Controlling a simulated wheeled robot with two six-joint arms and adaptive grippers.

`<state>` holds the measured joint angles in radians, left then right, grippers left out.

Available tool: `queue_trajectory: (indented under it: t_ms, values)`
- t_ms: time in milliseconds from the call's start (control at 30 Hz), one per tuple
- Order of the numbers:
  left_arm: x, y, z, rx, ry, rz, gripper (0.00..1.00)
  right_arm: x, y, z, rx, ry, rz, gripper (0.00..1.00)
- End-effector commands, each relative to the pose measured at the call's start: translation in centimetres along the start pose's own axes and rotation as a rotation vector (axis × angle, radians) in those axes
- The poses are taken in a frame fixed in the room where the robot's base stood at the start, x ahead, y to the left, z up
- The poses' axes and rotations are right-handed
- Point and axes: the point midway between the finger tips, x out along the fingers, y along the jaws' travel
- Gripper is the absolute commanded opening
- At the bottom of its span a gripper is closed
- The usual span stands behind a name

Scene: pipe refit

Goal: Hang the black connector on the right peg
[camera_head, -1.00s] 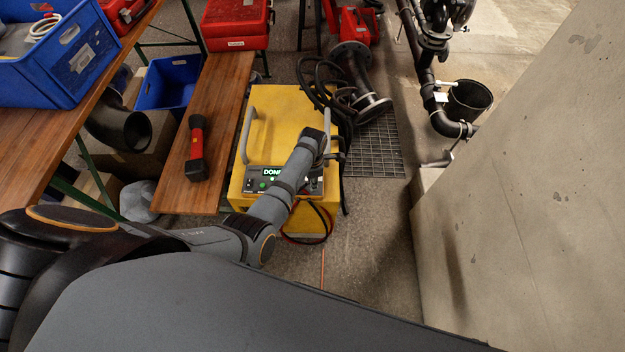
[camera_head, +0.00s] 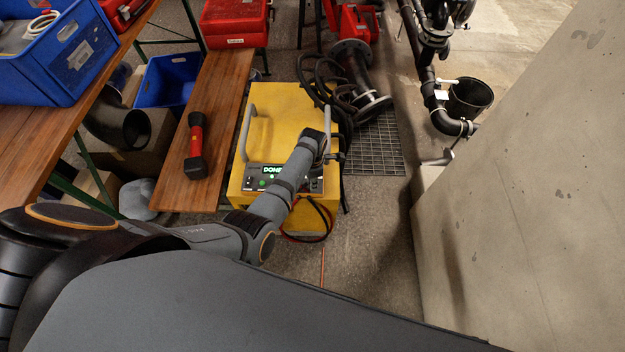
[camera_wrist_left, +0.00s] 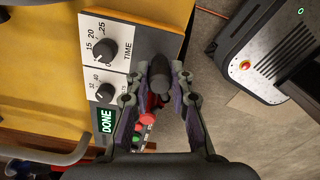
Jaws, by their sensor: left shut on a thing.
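My left gripper (camera_wrist_left: 160,84) is shut on the black connector (camera_wrist_left: 160,70), a dark cylinder between its two fingertips in the left wrist view. In the head view my left gripper (camera_head: 334,157) is small and partly hidden by its own arm, at the right side of the yellow machine (camera_head: 285,110). The connector cannot be made out there. A red part (camera_wrist_left: 153,101) shows behind the left finger in the wrist view. I cannot make out the right peg in either view. My right gripper is out of view.
The machine's panel has knobs (camera_wrist_left: 98,50) and a lit DONE display (camera_wrist_left: 107,120). Red and black cables (camera_head: 312,222) hang at its front. A wooden bench (camera_head: 222,100) with a red-and-black tool (camera_head: 196,145) stands left. A concrete wall (camera_head: 530,190) bounds the right.

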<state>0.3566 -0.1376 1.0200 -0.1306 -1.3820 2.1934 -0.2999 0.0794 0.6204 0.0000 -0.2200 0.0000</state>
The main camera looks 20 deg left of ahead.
Motion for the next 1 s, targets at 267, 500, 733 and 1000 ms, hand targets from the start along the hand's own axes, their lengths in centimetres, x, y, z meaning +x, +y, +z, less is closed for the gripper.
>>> queue_trajectory:
  t_ms: [267,500,733,1000]
  values:
    - [0.53,0.05,0.01,0.000,-0.001,0.001,0.00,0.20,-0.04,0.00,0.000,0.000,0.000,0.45]
    - [0.55,0.04,0.01,0.000,0.000,0.001,0.00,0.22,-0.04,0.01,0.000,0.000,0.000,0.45]
    - [0.79,0.04,0.01,0.000,0.000,0.000,0.00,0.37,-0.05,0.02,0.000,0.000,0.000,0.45]
    - [1.13,0.03,0.00,0.000,0.000,0.000,0.00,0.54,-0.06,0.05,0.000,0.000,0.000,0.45]
